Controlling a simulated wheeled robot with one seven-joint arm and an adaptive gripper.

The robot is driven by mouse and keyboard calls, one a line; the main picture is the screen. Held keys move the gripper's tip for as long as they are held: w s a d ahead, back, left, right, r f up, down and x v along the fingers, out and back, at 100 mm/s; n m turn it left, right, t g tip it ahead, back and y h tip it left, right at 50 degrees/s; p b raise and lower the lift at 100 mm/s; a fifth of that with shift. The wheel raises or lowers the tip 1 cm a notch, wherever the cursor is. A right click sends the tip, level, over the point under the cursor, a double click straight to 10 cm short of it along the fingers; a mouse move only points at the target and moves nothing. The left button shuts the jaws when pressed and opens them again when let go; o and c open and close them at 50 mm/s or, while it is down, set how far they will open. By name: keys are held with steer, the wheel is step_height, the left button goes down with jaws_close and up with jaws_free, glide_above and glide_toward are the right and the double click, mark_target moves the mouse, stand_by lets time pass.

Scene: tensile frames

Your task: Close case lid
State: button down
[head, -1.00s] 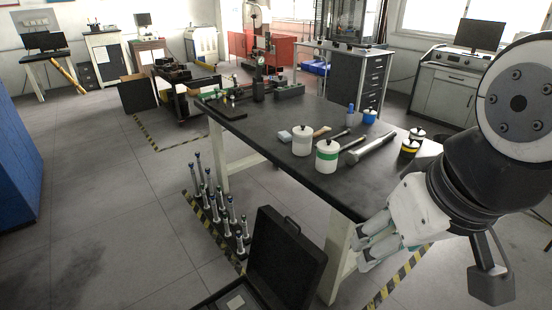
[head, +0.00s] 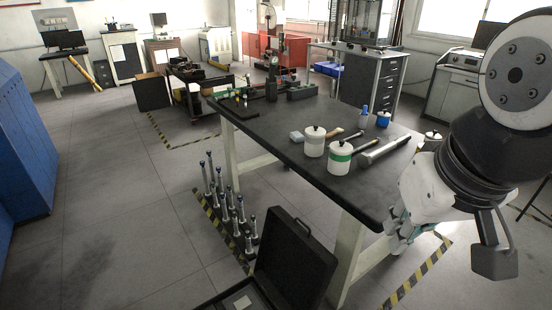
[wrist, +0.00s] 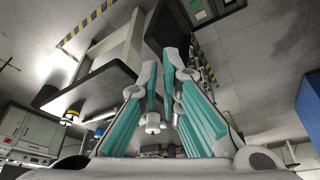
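The black case stands open at the bottom of the head view. Its lid (head: 297,262) is raised and tilted back, with a handle on its top edge. The case base (head: 222,306) holds a pale item and is partly cut off by the frame. Part of the case also shows at the top of the wrist view (wrist: 205,12). My gripper (head: 395,243) is to the right of the lid, near the table's front edge, and apart from the case. In the wrist view its teal-padded fingers (wrist: 161,66) have a narrow gap with nothing between them.
A dark-topped table (head: 290,125) stands behind the case, with white jars (head: 314,142), a metal cylinder (head: 385,151) and tools on it. A rack of upright metal rods (head: 232,212) stands on the floor left of the case. The floor at left is clear.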

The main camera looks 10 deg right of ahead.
steer(key=w+d+f+m+g+h+b, duration=0.1)
steer(key=w+f+m+b, duration=0.4)
steer(key=w, duration=1)
steer(key=w+f+m+h+b, duration=0.1)
steer(key=w+f+b, duration=0.6)
steer(key=w, duration=0.9)
steer(key=w+f+m+g+b, duration=0.1)
steer(key=w+f+m+b, duration=0.3)
steer(key=w+f, duration=1.05)
steer(key=w+d+f+b, duration=0.1)
steer(key=w+f+b, duration=0.2)
steer(key=f, duration=1)
steer(key=w+d+f+m+b, duration=0.1)
steer(key=w+f+b, duration=0.2)
steer(key=f, duration=0.9)
steer(key=shift+w+f+h+b, duration=0.3)
steer(key=shift+w+f+b, duration=0.1)
steer(key=shift+w, duration=0.45)
steer(key=shift+r, duration=0.1)
